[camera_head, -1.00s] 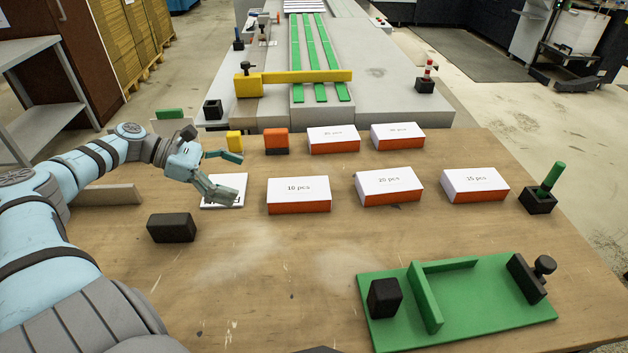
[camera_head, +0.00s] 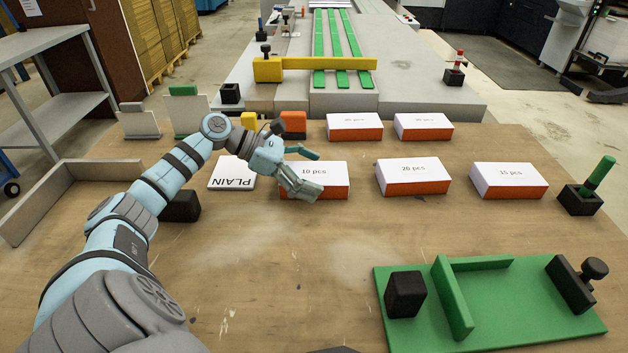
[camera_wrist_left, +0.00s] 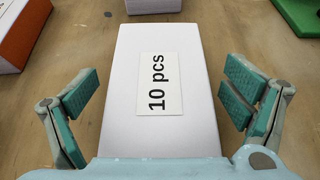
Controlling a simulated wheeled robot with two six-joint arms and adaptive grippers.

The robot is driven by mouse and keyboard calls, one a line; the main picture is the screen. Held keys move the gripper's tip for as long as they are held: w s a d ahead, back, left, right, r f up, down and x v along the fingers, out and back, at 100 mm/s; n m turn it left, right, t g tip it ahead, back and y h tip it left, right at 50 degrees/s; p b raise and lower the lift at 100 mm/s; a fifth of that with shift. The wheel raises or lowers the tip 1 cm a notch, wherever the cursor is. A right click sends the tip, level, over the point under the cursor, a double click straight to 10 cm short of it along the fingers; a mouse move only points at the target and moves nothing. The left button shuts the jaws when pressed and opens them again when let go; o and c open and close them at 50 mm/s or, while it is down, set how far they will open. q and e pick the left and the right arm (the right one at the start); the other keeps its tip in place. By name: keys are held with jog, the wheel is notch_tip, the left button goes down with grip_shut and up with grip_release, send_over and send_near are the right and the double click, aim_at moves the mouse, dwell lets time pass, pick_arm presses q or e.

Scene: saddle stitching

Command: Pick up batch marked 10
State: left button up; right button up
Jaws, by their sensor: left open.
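The batch marked "10 pcs" (camera_head: 328,183) is a white-topped block with orange sides, lying on the table in the front row at the left. In the left wrist view the same batch (camera_wrist_left: 158,118) lies straight between the fingers, its label readable. My left gripper (camera_head: 312,171) is open above it and partly covers it in the head view. In the wrist view the left gripper's fingers (camera_wrist_left: 160,98) stand apart on either side of the batch, with gaps. My right gripper is not in view.
Batches marked 20 (camera_head: 414,176) and 15 (camera_head: 509,181) stand to the right, and two more batches (camera_head: 354,126) behind. A white card reading PLAIN (camera_head: 230,175) lies to the left. A green fixture (camera_head: 520,305) is at front right. The table's front middle is clear.

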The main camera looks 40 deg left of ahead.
pick_arm(q)
jog(key=shift+w+d+f, duration=0.1)
jog(key=shift+w, duration=0.05)
jog(key=c, duration=1.6)
jog(key=shift+o, duration=0.2)
